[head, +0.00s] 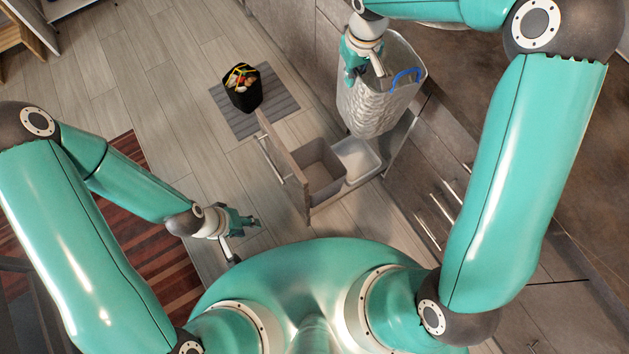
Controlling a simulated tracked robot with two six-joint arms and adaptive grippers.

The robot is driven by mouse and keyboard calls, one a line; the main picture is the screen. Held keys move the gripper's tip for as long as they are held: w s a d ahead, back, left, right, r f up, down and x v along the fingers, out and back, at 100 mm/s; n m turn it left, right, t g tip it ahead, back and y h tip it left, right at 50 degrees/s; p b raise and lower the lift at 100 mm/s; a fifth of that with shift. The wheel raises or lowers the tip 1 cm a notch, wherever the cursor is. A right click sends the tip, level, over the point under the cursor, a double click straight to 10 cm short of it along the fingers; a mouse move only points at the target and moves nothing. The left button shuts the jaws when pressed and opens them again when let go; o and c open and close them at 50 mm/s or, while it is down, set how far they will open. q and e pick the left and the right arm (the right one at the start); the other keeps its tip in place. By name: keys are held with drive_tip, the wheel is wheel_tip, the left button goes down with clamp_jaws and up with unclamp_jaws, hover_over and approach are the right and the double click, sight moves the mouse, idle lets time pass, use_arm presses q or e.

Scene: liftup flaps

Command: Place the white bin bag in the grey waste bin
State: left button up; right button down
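The white bin bag (378,104), with a blue drawstring, hangs in the air at the upper middle right. My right gripper (350,72) is at its upper left edge and appears shut on it. The grey waste bin (322,174) stands in the pulled-out drawer, below and to the left of the bag. I see no bag in the visible part of this bin. My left gripper (250,221) is empty over the floor, left of the drawer; whether its fingers are open or shut is unclear.
A white bin (358,160) sits beside the grey one in the drawer. The drawer front (284,160) with its handle stands to their left. A black bin with colourful contents (243,89) stands on a grey mat (268,118). Cabinets (440,185) line the right.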

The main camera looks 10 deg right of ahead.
drive_tip(key=a+f+n+b, duration=0.2)
drive_tip(key=f+n+b, duration=0.7)
drive_tip(key=f+b, duration=1)
drive_tip(key=s+a+f+n+g+y+b, duration=0.1)
drive_tip(key=f+n+b, duration=0.9)
drive_tip(key=f+b, duration=1)
wheel_tip(320, 180, down, 17)
drive_tip(key=shift+a, duration=0.9)
drive_tip(key=shift+f, duration=0.1)
drive_tip(key=c, duration=1.3)
unclamp_jaws()
